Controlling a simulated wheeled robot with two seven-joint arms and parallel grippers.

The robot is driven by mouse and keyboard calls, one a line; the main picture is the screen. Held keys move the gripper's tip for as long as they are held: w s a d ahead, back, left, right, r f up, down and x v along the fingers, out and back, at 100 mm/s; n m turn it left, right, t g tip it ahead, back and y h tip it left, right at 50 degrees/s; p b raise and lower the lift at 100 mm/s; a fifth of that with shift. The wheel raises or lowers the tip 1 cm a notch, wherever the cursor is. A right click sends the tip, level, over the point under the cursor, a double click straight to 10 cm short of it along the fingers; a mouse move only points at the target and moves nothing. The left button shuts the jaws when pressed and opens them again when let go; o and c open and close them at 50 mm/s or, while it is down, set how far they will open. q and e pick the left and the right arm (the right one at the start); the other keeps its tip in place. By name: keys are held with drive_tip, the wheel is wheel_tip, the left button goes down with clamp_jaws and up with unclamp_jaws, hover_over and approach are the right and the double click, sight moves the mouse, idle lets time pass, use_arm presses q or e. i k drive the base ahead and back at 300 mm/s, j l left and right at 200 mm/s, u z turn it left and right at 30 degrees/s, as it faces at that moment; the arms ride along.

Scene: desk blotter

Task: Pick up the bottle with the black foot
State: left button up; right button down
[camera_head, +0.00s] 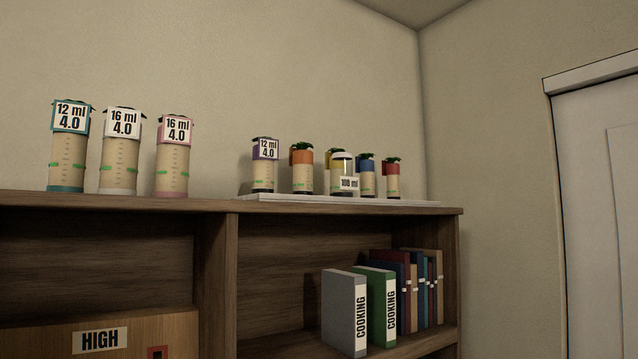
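Three bottles with large labels stand on the wooden shelf top at left: a teal-capped one (68,150) with a teal foot, a white-capped one (119,155) with a white foot, and a pink-capped one (172,160) with a pink foot. Farther right, smaller-looking bottles stand on a white board: a purple-capped one (264,172), an orange-capped one (302,173), a blue-capped one (366,180) and a red-capped one (392,181). The purple-capped and orange-capped bottles show dark feet; I cannot tell surely which foot is black. Neither gripper is in view.
The white board (270,200) lies on the shelf unit (350,212). Below are binders (345,305) and a wooden box marked HIGH (40,340). A door (590,200) is at right.

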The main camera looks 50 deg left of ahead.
sight(344, 182)
drive_tip(key=u, duration=1.45)
